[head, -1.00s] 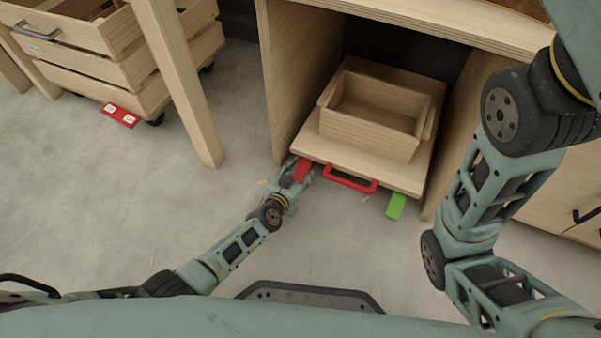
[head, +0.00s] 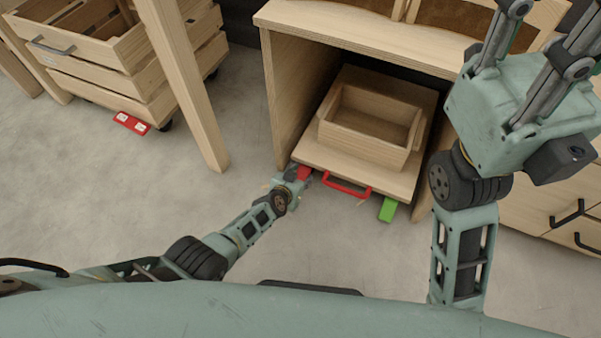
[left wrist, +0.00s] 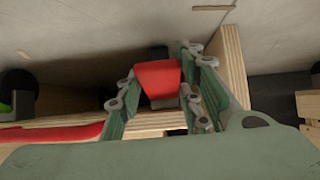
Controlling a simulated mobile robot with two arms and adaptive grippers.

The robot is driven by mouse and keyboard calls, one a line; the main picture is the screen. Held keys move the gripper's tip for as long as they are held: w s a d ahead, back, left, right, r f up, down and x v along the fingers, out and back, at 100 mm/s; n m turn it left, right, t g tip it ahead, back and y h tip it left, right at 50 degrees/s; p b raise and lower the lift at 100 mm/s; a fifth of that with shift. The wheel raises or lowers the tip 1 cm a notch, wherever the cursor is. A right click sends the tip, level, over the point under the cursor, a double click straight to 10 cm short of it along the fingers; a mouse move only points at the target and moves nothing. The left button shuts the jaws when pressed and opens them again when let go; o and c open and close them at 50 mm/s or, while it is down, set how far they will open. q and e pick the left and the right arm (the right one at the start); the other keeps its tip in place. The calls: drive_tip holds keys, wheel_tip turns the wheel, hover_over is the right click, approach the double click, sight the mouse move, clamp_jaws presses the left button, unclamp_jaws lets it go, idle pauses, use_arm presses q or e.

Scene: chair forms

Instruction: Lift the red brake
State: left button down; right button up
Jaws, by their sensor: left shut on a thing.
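The red brake (head: 304,172) is a small red pedal at the front left corner of the low wooden platform (head: 330,160), inside the open desk bay. My left gripper (head: 296,181) reaches it from the lower left. In the left wrist view the red brake (left wrist: 158,78) sits between the fingers of the left gripper (left wrist: 160,88), which is shut on it. My right gripper (head: 540,50) is raised at the upper right, away from the brake, and its fingertips are cut off by the frame's top edge.
A red handle (head: 346,188) and a green pedal (head: 388,209) are on the platform's front. An open wooden box (head: 365,147) stands on it. A desk leg (head: 185,90) and slatted crates (head: 110,75) with a red tag are left. The floor in front is clear.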

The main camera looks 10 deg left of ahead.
use_arm(q)
drive_tip(key=shift+w+r, duration=0.1)
drive_tip(key=c, duration=1.2)
unclamp_jaws()
drive_tip(key=shift+s, duration=0.2)
